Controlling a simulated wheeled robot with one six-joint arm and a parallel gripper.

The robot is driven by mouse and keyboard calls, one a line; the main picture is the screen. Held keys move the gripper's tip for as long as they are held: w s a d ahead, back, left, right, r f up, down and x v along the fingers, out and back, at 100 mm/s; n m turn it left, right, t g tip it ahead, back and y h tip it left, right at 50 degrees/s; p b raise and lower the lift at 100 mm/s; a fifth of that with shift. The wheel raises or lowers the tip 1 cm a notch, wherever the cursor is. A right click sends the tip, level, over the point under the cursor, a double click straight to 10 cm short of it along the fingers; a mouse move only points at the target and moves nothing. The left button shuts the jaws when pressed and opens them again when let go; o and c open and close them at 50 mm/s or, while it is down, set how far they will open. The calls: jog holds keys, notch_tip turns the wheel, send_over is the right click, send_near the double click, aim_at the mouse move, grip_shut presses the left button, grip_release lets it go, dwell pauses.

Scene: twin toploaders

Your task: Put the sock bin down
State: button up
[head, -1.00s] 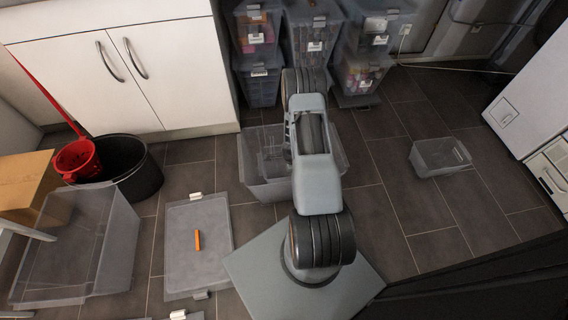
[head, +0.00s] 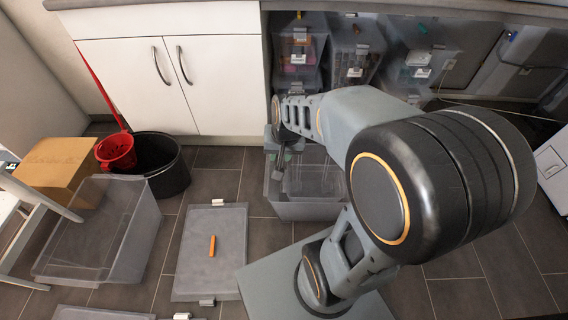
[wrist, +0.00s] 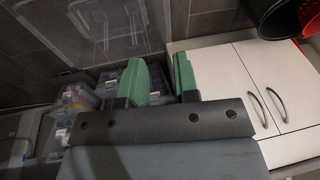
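A clear grey bin (head: 300,208) stands on the tiled floor in the middle of the head view, with a smaller clear shape inside it. I cannot tell which clear bin is the sock bin, and I see no socks. My gripper (head: 278,152) is by this bin's back left corner, partly hidden by my arm. In the wrist view my gripper (wrist: 164,82) has green fingers standing apart, with a narrow gap and nothing clearly held between them. A clear bin (wrist: 100,28) shows beyond the fingertips there.
A flat grey lid (head: 213,275) with an orange stick (head: 212,246) lies left of the bin. A large empty clear bin (head: 95,245), a black bucket (head: 165,165) and a cardboard box (head: 55,168) stand farther left. Stacked filled bins (head: 352,62) and a white cabinet (head: 215,75) stand behind.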

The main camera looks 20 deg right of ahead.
jog(key=s+a+r+n, duration=0.2)
jog(key=s+r+n, duration=0.2)
jog(key=s, duration=0.3)
jog(key=shift+h, duration=0.3)
jog(key=shift+r, duration=0.1)
